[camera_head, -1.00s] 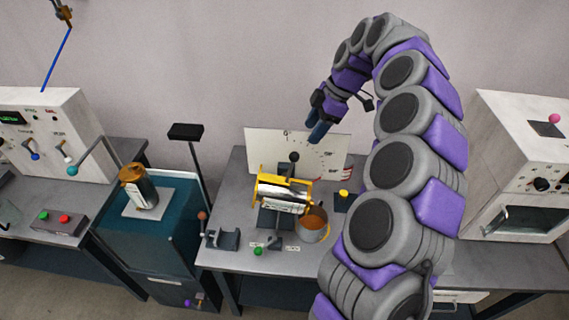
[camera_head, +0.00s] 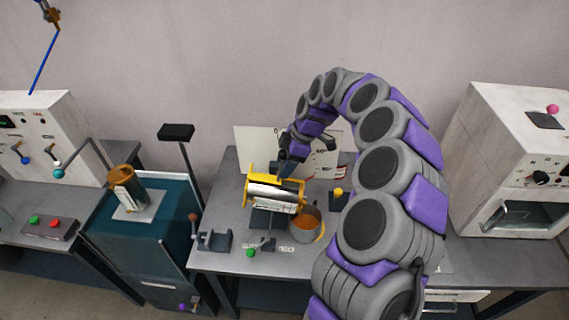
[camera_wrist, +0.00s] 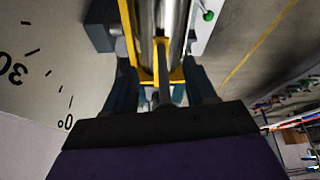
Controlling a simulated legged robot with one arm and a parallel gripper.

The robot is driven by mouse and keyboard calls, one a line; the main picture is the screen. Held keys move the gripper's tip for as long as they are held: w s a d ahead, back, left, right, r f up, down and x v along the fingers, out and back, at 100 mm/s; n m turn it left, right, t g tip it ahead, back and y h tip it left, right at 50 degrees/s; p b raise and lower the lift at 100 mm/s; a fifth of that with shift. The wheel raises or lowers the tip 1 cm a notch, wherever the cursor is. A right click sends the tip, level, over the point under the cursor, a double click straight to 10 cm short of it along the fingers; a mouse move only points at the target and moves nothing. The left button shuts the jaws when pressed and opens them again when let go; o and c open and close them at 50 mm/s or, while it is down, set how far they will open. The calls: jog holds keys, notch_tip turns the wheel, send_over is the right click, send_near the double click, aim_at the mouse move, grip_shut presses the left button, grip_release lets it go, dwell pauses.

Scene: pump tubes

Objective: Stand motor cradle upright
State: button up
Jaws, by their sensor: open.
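The motor cradle (camera_head: 250,185) is a yellow frame around a silver cylinder. It lies roughly level on a dark stand on the middle table, in front of a white dial board (camera_head: 245,145). In the wrist view the yellow frame (camera_wrist: 176,74) and silver cylinder (camera_wrist: 172,18) are straight ahead. My gripper (camera_head: 287,168) is at the back side of the cradle, above it. In the wrist view my gripper (camera_wrist: 163,92) is open, with one dark finger on each side of a thin grey lever (camera_wrist: 163,85). I cannot tell whether either finger touches it. The lever's knob is hidden.
An orange-filled bucket (camera_head: 304,229) stands close in front-right of the cradle, near a yellow button (camera_head: 338,192). A dark empty bracket (camera_head: 214,240) and a green knob (camera_head: 250,252) are at the table's front. A teal cabinet (camera_head: 140,240) stands left.

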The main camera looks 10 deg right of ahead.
jog(key=shift+a, duration=1.15)
jog(key=shift+c, duration=0.8)
jog(key=c, duration=0.3)
jog(key=shift+d, duration=0.45)
jog(key=shift+c, duration=1.4)
jog(key=shift+a, duration=0.1)
grip_shut()
